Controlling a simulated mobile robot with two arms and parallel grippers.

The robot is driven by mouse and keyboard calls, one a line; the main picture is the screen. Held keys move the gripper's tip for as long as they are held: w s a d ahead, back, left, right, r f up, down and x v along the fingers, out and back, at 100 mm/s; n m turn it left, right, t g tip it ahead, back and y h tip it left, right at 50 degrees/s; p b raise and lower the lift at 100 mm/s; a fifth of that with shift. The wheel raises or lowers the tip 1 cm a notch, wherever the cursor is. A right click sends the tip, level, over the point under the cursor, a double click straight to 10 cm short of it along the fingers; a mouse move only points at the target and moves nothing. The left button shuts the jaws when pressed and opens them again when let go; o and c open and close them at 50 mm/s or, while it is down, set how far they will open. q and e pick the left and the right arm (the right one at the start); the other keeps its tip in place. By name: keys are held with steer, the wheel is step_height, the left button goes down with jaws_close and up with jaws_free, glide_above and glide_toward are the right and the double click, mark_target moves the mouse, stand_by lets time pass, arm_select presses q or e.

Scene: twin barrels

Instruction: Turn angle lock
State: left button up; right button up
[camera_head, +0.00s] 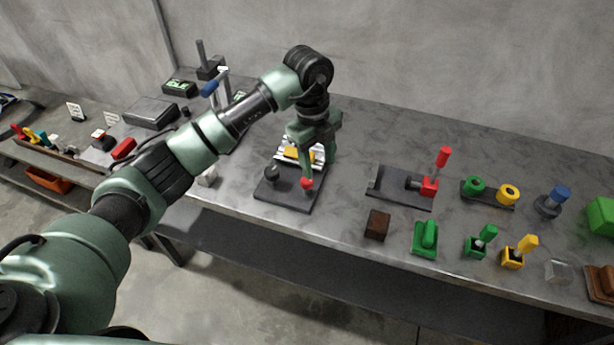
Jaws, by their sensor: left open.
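What looks like the angle lock stands under my left gripper. It has a dark square base plate (287,205), a black round knob (271,173) on its left, a red ball (307,184) on its right and a pale, yellow-marked plate (290,154) behind. My left gripper (308,168) points down over its right half, open, its fingers close above the red ball. I cannot tell whether they touch it. The gripper hides part of the device. My right gripper is not in view.
To the right are a dark fixture with a red handle (441,158), green and yellow knobs (508,195) and several small blocks. A clamp with a blue handle (210,88) stands at the back left. The table's front edge runs close before the device.

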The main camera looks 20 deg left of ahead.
mark_target(307, 187)
arm_select(q)
steer(key=shift+w+a+r+n+y, duration=0.15)
steer(key=shift+a+r+y, duration=0.1)
steer(key=shift+a, duration=0.35)
steer(key=shift+a+r+n+y, duration=0.15)
steer(key=shift+a+y, duration=0.1)
steer(key=shift+a, duration=0.3)
steer(key=shift+a+f, duration=0.15)
steer(key=shift+a, duration=0.15)
step_height(307, 187, down, 6)
steer(key=shift+d+f+p, duration=0.1)
steer(key=shift+p, duration=0.9)
steer(key=shift+f, duration=0.6)
jaws_close()
